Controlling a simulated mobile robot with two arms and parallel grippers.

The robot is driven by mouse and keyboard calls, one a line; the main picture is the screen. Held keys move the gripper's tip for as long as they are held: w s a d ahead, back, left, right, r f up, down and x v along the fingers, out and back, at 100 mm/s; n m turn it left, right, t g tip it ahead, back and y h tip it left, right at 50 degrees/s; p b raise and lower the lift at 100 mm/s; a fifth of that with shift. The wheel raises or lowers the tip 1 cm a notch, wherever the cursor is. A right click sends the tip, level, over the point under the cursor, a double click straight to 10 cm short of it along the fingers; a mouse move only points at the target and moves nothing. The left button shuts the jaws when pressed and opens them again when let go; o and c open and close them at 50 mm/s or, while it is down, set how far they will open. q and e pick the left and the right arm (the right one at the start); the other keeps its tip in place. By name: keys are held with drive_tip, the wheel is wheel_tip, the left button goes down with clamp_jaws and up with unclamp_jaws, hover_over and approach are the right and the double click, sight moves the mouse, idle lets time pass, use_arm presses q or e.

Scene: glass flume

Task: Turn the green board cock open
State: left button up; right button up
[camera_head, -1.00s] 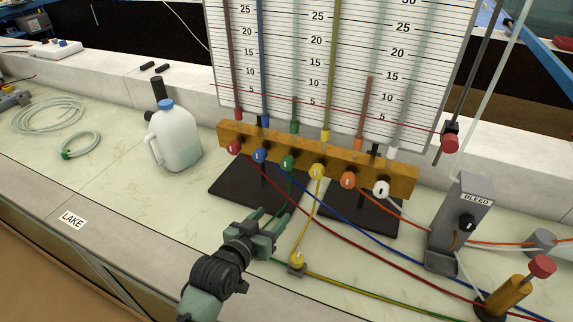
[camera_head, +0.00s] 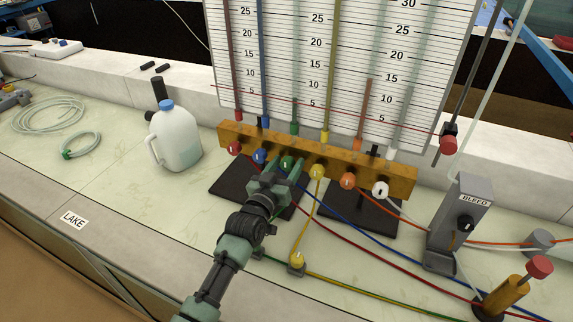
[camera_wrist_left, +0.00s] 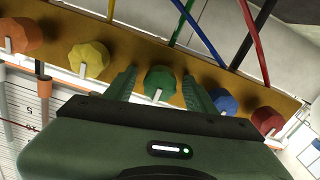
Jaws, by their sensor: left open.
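The green board cock (camera_head: 287,162) is a faceted green knob on the front of the yellow wooden rail, between the blue and yellow cocks. In the left wrist view the green cock (camera_wrist_left: 160,83) shows a pale pointer line on its face. My left gripper (camera_head: 283,172) is open in front of it. In the left wrist view its two fingers (camera_wrist_left: 160,85) stand on either side of the green cock, with a gap at each side. Whether the fingertips touch the knob cannot be told. My right gripper is not in view.
The blue cock (camera_wrist_left: 222,102) and yellow cock (camera_wrist_left: 88,60) sit close beside the fingers. The wooden rail (camera_head: 400,178) stands before the scaled board (camera_head: 290,60). Coloured tubes run below it. A white jug (camera_head: 178,142) stands to the left.

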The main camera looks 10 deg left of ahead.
use_arm(q)
clamp_jaws()
drive_tip(key=shift+n, duration=0.3)
drive_tip(key=n, duration=0.4)
drive_tip(key=shift+p, duration=0.3)
drive_tip(key=n, duration=0.4)
drive_tip(key=shift+f+n, duration=0.1)
drive_tip(key=shift+n, duration=0.3)
drive_tip(key=n, duration=0.4)
drive_tip(key=shift+n, duration=2.2)
